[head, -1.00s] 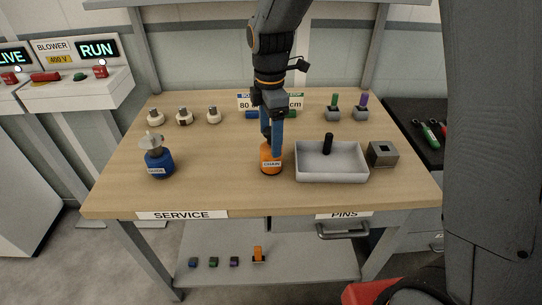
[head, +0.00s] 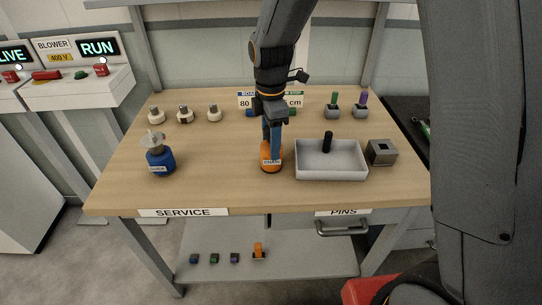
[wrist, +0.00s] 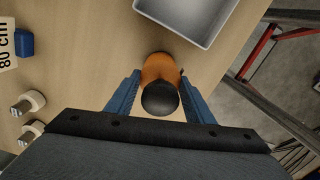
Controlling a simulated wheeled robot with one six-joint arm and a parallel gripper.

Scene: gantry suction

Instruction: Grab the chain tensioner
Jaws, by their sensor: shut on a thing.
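The chain tensioner (head: 270,166) is an orange round body with a "CHAIN" label, standing on the wooden bench left of the grey tray. In the wrist view it shows as an orange body (wrist: 160,66) with a black round top. My gripper (head: 272,150) reaches down onto it from above. In the wrist view its blue fingers (wrist: 158,90) stand on both sides of the tensioner, shut on it. The tensioner's upper part is mostly hidden by the fingers in the head view. It appears upright, and I cannot see a gap between it and the bench.
A grey tray (head: 331,174) with a black pin (head: 328,141) stands close right of the tensioner, and a grey block (head: 381,152) beyond it. A blue labelled bottle-like item (head: 159,160) stands at left. Several white-and-metal parts line the back left. The bench between is clear.

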